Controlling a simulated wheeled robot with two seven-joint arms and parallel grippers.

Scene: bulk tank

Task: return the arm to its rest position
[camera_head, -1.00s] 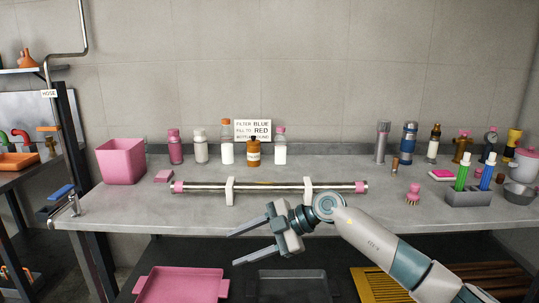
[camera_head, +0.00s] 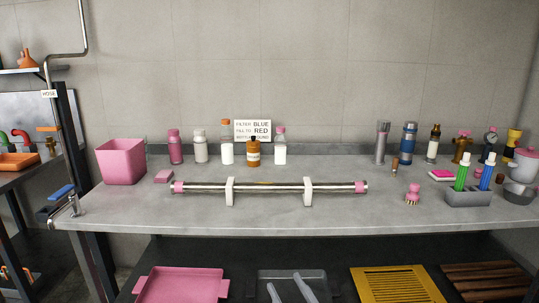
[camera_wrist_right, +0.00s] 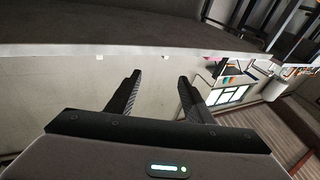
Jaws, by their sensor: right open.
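The rest of my right arm is out of the head view. In the right wrist view my gripper (camera_wrist_right: 159,78) is also open and empty, with both dark fingers apart. My left gripper is not in view.
The grey bench (camera_head: 300,220) holds a long tube (camera_head: 270,187) on two white supports, a pink bin (camera_head: 121,162), several bottles and a grey holder (camera_head: 468,198). Below are a pink tray (camera_head: 180,287) and a yellow rack (camera_head: 395,285). The bench's front strip is mostly clear.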

